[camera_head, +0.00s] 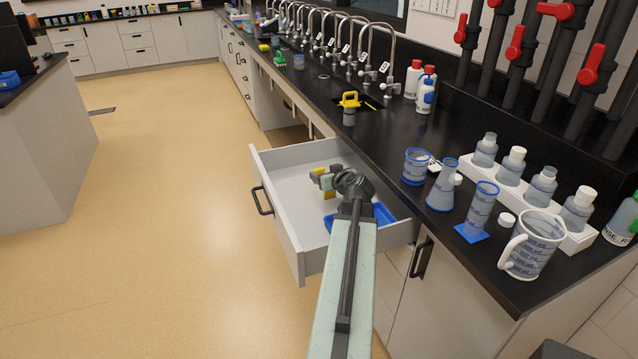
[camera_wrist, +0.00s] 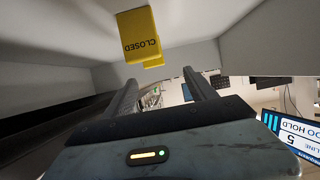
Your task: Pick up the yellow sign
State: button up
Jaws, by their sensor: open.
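The yellow sign (camera_wrist: 140,35) shows at the top of the wrist view, with the word CLOSED upside down. In the head view, yellow parts of it (camera_head: 330,193) show close around my gripper (camera_head: 319,175), inside the open drawer (camera_head: 281,198); the gripper hides part of it. In the wrist view my gripper (camera_wrist: 160,76) has its two dark fingers apart, with nothing held between them. The sign stands just above the fingertips in that picture. I cannot tell whether the fingers touch it.
A blue tray (camera_head: 383,213) lies in the drawer, partly behind my arm. The black counter (camera_head: 385,140) runs along the right, with a beaker (camera_head: 416,166), a flask (camera_head: 443,185), a jug (camera_head: 535,246) and several bottles. A row of taps (camera_head: 365,50) stands behind. The floor at left is clear.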

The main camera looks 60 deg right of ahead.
aim_at(319, 169)
jog(key=b+x, duration=0.1)
jog(key=x, duration=0.4)
jog(key=d+b+x, duration=0.1)
jog(key=x, duration=0.1)
jog(key=shift+s+d+f+b, duration=0.15)
jog(key=shift+f+b, duration=0.05)
jog(key=shift+b, duration=0.15)
jog(key=shift+r, duration=0.1)
jog(key=c, duration=1.4)
